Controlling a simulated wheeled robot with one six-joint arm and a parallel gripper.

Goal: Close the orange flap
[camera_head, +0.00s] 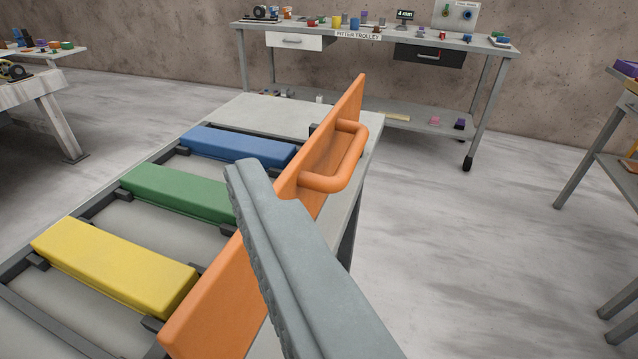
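The orange flap (210,305) is a long board standing up on edge along the right side of a grey slab (262,112). It is raised, not lying flat. Its orange handle (350,160) sticks out on the right face near the far end. My gripper (245,175) reaches in from the bottom right as a grey, ridged finger. It crosses in front of the flap's middle and hides part of it. Its tip shows near the green bar's right end, short of the handle. I cannot tell whether it touches the flap. A second finger cannot be made out.
Blue (237,145), green (180,192) and yellow (115,265) bars lie flat in dark brackets left of the flap. A fitter trolley (375,38) stands behind, with other tables at left and right. The floor right of the slab is clear.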

